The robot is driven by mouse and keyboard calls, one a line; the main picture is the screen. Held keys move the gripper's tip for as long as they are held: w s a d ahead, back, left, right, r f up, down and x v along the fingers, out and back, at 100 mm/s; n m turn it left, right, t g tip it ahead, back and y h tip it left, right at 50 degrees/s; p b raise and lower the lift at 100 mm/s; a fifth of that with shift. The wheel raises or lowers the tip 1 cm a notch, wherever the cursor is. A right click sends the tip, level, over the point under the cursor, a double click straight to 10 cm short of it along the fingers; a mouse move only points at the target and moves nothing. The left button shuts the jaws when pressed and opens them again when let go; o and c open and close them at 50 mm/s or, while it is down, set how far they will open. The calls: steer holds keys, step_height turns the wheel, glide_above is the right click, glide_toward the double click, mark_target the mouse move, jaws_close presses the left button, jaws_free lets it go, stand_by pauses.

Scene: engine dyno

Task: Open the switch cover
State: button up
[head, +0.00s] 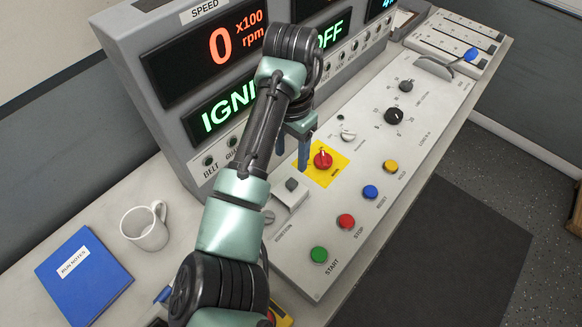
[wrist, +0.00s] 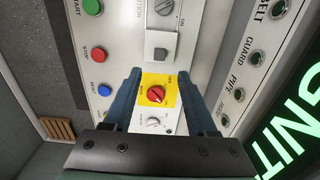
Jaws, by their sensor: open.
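A small dark grey square piece, which looks like the switch cover (head: 291,184), sits on a light raised mount on the sloped console, left of the yellow plate. The cover also shows in the wrist view (wrist: 160,54), just above the fingertips in the picture, and looks closed. My gripper (head: 293,158) hangs over the console near the yellow plate, with its blue fingers pointing down. In the wrist view my gripper (wrist: 161,74) is open and empty, its two fingers well apart. No contact with the cover is visible.
A red knob on a yellow plate (head: 323,160) shows between the fingers in the wrist view. Green (head: 319,254), red (head: 346,221), blue (head: 370,192) and yellow buttons line the front. The display housing (head: 180,130) rises behind. A mug (head: 146,228) and blue notebook (head: 84,279) lie left.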

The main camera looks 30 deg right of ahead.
steer(key=shift+r, duration=1.8)
